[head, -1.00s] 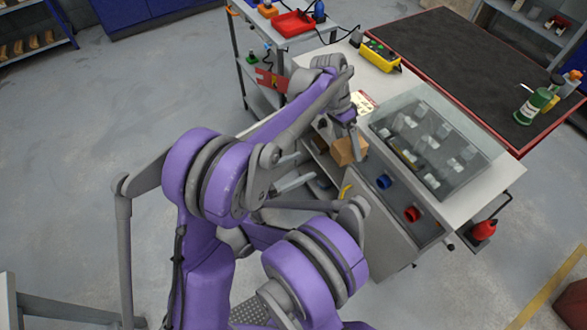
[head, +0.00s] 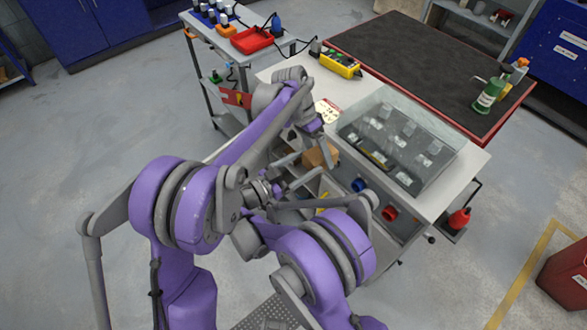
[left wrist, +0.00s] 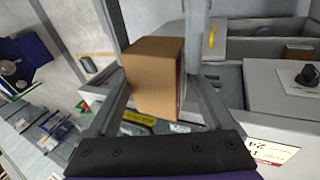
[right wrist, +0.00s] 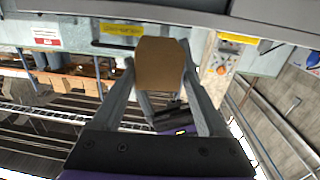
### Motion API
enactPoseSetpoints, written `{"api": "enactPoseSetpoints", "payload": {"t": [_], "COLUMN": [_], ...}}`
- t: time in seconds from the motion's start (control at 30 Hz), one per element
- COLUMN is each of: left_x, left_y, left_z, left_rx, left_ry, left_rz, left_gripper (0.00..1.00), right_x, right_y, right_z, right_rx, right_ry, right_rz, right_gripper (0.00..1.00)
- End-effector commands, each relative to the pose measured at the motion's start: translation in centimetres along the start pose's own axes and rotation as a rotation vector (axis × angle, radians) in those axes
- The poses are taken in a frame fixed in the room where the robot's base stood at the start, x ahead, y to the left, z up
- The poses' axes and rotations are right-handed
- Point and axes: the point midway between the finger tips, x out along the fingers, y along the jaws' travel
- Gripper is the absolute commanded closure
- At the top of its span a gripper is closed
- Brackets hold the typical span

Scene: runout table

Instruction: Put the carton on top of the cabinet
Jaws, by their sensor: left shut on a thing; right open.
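The carton (head: 320,155) is a small plain brown box, held in front of the white-topped cabinet (head: 455,172). My left gripper (head: 313,143) comes down from above and is shut on it. In the left wrist view the carton (left wrist: 153,75) sits between the left fingers, its far side hidden. My right gripper (head: 292,172) is open and points at the carton from the left in the head view. In the right wrist view the carton (right wrist: 160,65) shows between the spread right fingers (right wrist: 160,80); I cannot tell whether they touch it.
A glass display case (head: 400,140) covers much of the white top. A yellow device (head: 340,65) stands at its back. Blue (head: 360,185) and red (head: 389,213) round items lie in the front trough. A cart with a red tray (head: 251,40) stands behind left.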

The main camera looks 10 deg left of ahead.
Motion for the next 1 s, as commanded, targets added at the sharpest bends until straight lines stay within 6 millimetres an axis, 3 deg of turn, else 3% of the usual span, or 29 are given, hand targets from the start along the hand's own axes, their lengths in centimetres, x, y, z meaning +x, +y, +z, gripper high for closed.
{"api": "enactPoseSetpoints", "payload": {"t": [0.33, 0.73, 0.77, 0.83, 1.0], "left_x": [-0.01, 0.03, 0.03, 0.03, 0.01], "left_y": [0.02, 0.14, 0.15, 0.16, 0.1], "left_z": [0.0, -0.02, -0.02, -0.01, -0.01], "left_rx": [0.0, 0.001, 0.002, 0.002, 0.001], "left_ry": [0.0, -0.001, -0.001, -0.001, -0.001], "left_rz": [0.0, 0.003, 0.003, 0.003, 0.002], "left_gripper": [0.8, 0.81, 0.12, 0.0, 0.0], "right_x": [0.37, 0.33, 0.32, 0.32, 0.33], "right_y": [-0.03, -0.14, -0.15, -0.15, -0.1], "right_z": [-0.01, -0.03, -0.06, -0.06, -0.05], "right_rx": [0.0, 0.001, 0.001, 0.001, 0.001], "right_ry": [0.0, 0.0, 0.001, 0.001, 0.001], "right_rz": [-0.001, -0.004, -0.005, -0.005, -0.003], "right_gripper": [0.24, 0.95, 0.98, 0.98, 0.98]}}
